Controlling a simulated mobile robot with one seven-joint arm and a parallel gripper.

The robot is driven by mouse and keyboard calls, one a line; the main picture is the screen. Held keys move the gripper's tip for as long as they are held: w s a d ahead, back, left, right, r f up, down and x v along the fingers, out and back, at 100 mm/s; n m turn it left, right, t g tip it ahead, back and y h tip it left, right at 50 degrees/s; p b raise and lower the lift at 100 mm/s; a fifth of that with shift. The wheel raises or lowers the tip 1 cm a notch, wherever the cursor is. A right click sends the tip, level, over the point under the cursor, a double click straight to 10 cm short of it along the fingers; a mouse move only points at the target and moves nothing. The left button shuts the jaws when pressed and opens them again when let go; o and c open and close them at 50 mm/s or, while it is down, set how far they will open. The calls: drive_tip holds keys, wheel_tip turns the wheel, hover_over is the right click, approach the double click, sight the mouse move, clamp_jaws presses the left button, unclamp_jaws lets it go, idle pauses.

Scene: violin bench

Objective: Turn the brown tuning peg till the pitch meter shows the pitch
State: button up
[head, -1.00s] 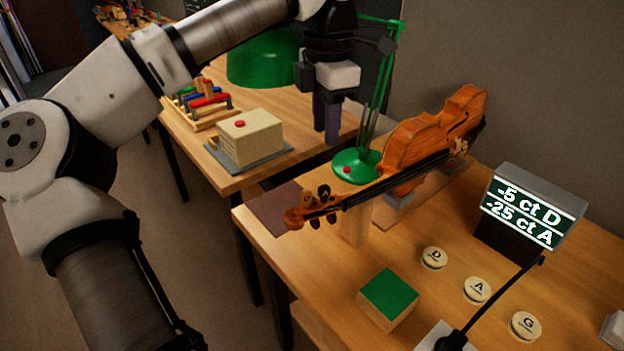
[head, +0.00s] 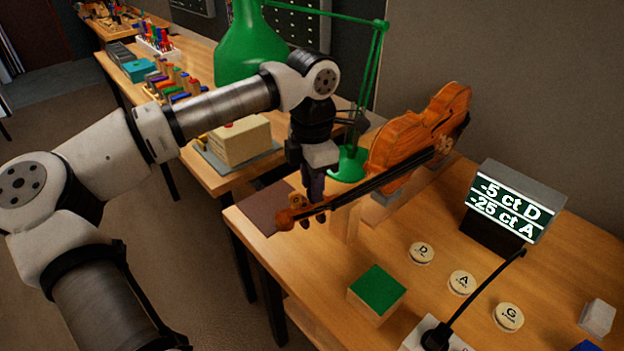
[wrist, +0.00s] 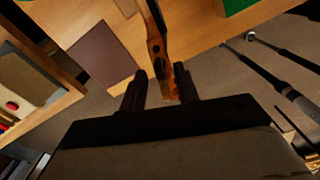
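The violin (head: 412,140) lies tilted on its support on the bench, with its scroll and pegbox (head: 293,214) towards the left. My gripper (head: 312,190) is directly over the pegbox, pointing down. In the wrist view my gripper (wrist: 160,92) has its two dark fingers apart, with the violin's head (wrist: 168,80) between or below them. Which peg is the brown one cannot be told, as the fingers hide part of the pegs. The pitch meter (head: 505,203) reads "-5 ct D" and "-25 ct A".
Round buttons marked D (head: 422,253), A (head: 462,282) and G (head: 509,317) lie on the bench. A green-topped block (head: 377,293) stands in front of the violin. A green lamp (head: 350,164) stands behind the pegbox. A brown mat (head: 262,206) lies at the bench's left end.

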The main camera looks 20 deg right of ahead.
clamp_jaws()
drive_tip(key=shift+f+n+b, duration=0.25)
drive_tip(key=shift+n+b, duration=0.05)
drive_tip(key=shift+b, duration=0.6)
drive_tip(key=shift+r+n+b, duration=0.2)
drive_tip(key=shift+n+b, duration=0.3)
unclamp_jaws()
drive_tip(key=shift+r, duration=0.15)
wheel_tip(320, 180, up, 14)
drive_tip(key=b, duration=0.1)
drive_tip(key=shift+b, duration=0.4)
drive_tip(key=shift+f, duration=0.2)
